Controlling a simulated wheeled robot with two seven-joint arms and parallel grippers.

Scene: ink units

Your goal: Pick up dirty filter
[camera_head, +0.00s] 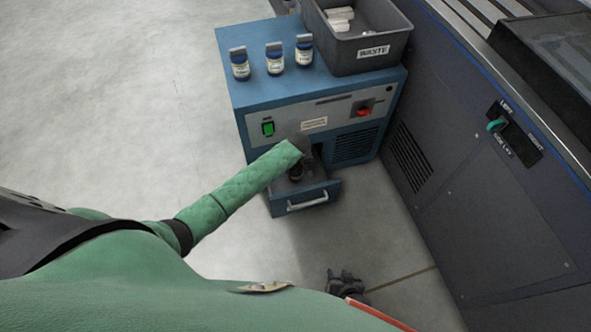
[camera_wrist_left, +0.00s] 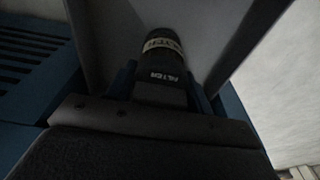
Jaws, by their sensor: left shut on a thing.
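The dirty filter (camera_wrist_left: 163,58) is a dark cylinder with a pale worn band and lettering, seen in the left wrist view. It sits inside the open drawer (camera_head: 330,191) of the blue unit. My left gripper (camera_head: 297,172) reaches down into that drawer and is shut on the filter; in the head view my arm hides most of the grip. My right gripper (camera_head: 345,284) is low in the head view, above the floor and away from the drawer; its jaws are too small and dark to read.
The blue unit (camera_head: 240,98) has a green switch (camera_head: 268,128) and a red knob (camera_head: 362,110). Several small bottles (camera_head: 275,58) and a grey waste bin (camera_head: 385,57) with white pieces stand on top. A dark machine (camera_head: 470,200) stands at right. Floor at left is clear.

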